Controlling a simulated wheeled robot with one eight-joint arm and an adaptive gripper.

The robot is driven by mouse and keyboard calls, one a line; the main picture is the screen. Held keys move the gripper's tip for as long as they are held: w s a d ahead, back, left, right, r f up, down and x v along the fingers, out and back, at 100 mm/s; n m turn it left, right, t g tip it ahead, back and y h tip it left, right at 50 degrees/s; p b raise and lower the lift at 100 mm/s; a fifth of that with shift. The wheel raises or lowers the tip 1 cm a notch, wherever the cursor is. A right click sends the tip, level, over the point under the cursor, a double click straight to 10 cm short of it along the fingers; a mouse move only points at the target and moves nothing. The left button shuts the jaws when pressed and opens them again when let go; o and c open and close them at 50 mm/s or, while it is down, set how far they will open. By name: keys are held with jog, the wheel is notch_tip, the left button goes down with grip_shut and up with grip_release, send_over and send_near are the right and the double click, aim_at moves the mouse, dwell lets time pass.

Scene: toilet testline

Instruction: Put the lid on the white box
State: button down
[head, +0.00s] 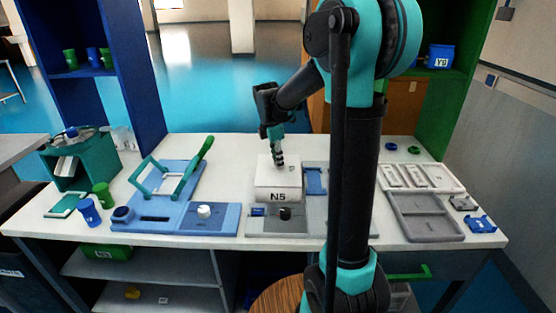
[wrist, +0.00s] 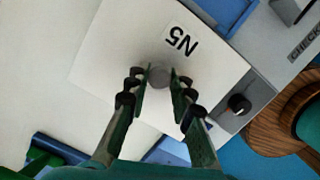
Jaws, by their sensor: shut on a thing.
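The white box (head: 278,195), marked N5, stands on a grey station in the middle of the table. My gripper (head: 279,164) points down at the top of it. In the wrist view, a white lid (wrist: 115,45) with an N5 label spreads below the fingers. My gripper (wrist: 159,82) is shut on the round grey knob (wrist: 159,76) of this lid. The lid is at the box top in the head view. I cannot tell whether it is fully seated or slightly raised. The box walls and rim are hidden under the lid in the wrist view.
A blue station (head: 165,205) with a green-handled lever stands to the left. Blue and green cups (head: 88,211) are further left. Grey trays (head: 425,217) lie at the right. My arm column hides part of the table right of the box.

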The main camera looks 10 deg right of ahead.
dwell(0.4)
jog(key=c, duration=1.2)
grip_release()
jog(key=shift+r, duration=0.1)
jog(key=shift+r, duration=3.4)
